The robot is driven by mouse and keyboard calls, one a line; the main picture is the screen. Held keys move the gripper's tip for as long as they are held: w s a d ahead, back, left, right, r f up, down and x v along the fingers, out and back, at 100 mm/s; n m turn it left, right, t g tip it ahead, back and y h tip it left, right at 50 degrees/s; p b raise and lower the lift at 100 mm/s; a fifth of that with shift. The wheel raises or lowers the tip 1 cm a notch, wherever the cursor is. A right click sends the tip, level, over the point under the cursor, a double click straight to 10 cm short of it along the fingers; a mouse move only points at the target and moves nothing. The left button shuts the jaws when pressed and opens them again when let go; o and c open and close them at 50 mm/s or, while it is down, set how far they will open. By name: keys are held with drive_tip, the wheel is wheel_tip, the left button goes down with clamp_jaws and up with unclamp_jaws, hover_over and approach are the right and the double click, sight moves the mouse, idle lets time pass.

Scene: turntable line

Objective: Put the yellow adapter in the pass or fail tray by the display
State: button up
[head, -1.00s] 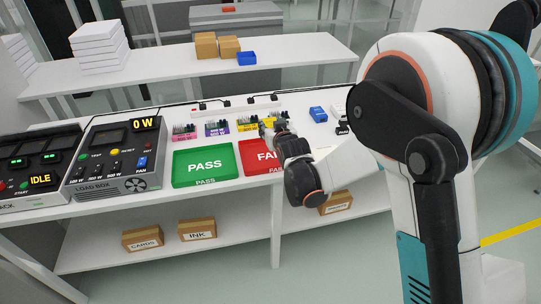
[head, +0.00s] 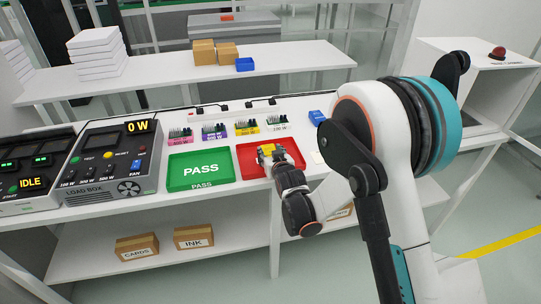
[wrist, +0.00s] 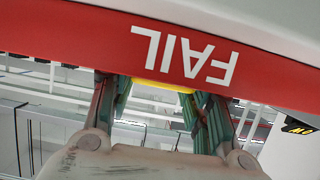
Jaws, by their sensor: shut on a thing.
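The yellow adapter (head: 265,149) is between the fingers of my gripper (head: 270,154), which is shut on it. In the head view it is over the red FAIL tray (head: 244,173); I cannot tell whether it touches the tray floor. In the wrist view a yellow strip of the adapter (wrist: 163,86) shows between the fingertips (wrist: 160,92), against the red FAIL wall (wrist: 90,40). My gripper and wrist hide part of the red tray. The green PASS tray (head: 201,171) is empty, left of it. The display (head: 139,126) on the load box reads 0 W.
Several small colour-labelled racks (head: 214,132) stand behind the trays. A blue box (head: 317,117) is right of them. The load box (head: 110,165) stands left of the PASS tray. Cardboard boxes (head: 194,237) sit on the lower shelf.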

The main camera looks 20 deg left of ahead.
drive_tip(key=shift+f, duration=0.15)
drive_tip(key=o, duration=1.3)
drive_tip(key=shift+p+v, duration=1.1)
drive_tip(key=shift+v, duration=4.95)
